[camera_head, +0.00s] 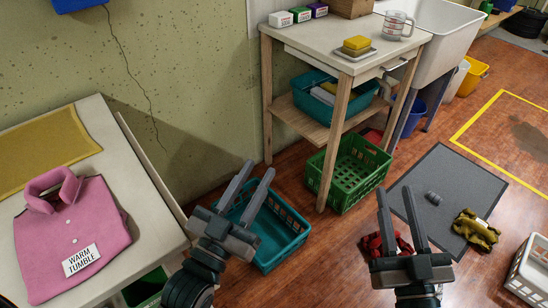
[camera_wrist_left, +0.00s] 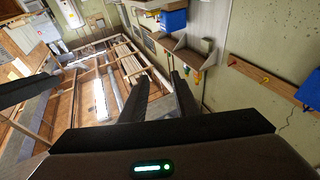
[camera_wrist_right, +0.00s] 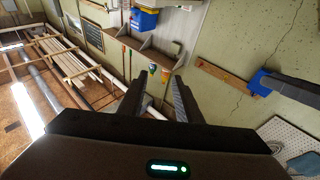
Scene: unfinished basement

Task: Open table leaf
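A pale table (camera_head: 88,118) stands at the left. A thin pale panel (camera_head: 146,158) runs along its right edge, apart from the top by a dark gap; it looks like a leaf hanging down, mostly seen edge-on. My left gripper (camera_head: 259,168) is open and empty, right of the panel and not touching it. Its parted fingers also show in the left wrist view (camera_wrist_left: 160,80). My right gripper (camera_head: 395,188) is open and empty over the floor, far right of the table. Its fingers are parted in the right wrist view (camera_wrist_right: 157,80). The leaf's underside and any support are hidden.
A pink shirt (camera_head: 75,225) with a "WARM TUMBLE" card and a yellow mat (camera_head: 45,155) lie on the table. A teal basket (camera_head: 280,235) stands on the floor behind my left gripper. A workbench (camera_head: 330,38), green crate (camera_head: 350,175) and grey mat (camera_head: 440,165) lie beyond.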

